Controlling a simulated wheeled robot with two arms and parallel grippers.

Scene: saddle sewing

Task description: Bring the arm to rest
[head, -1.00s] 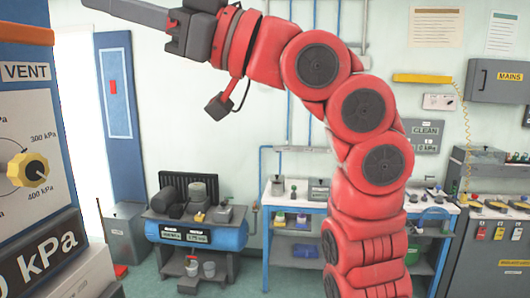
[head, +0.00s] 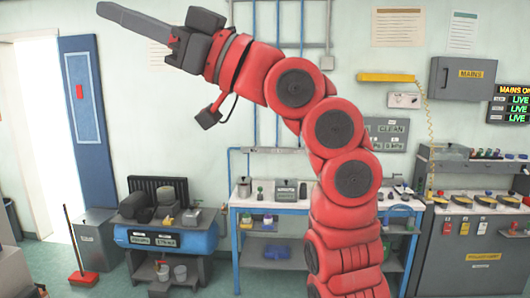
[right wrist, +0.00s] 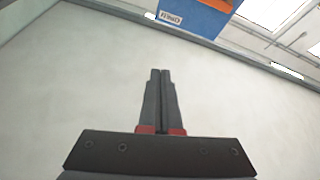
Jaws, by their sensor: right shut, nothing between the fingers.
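My right arm, red with dark joint caps, rises in the middle of the head view and bends over to the left. My right gripper (head: 106,9) points left and slightly up, high in front of the pale wall. In the right wrist view the right gripper (right wrist: 160,72) has its two dark fingers together with nothing between them. It touches nothing that I can see. My left gripper is not in view.
A blue compressor (head: 190,240) stands on the floor at left. A workbench (head: 290,207) with small items stands behind my arm. A grey control cabinet (head: 470,255) is at right. A broom (head: 82,276) stands near the open doorway at left.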

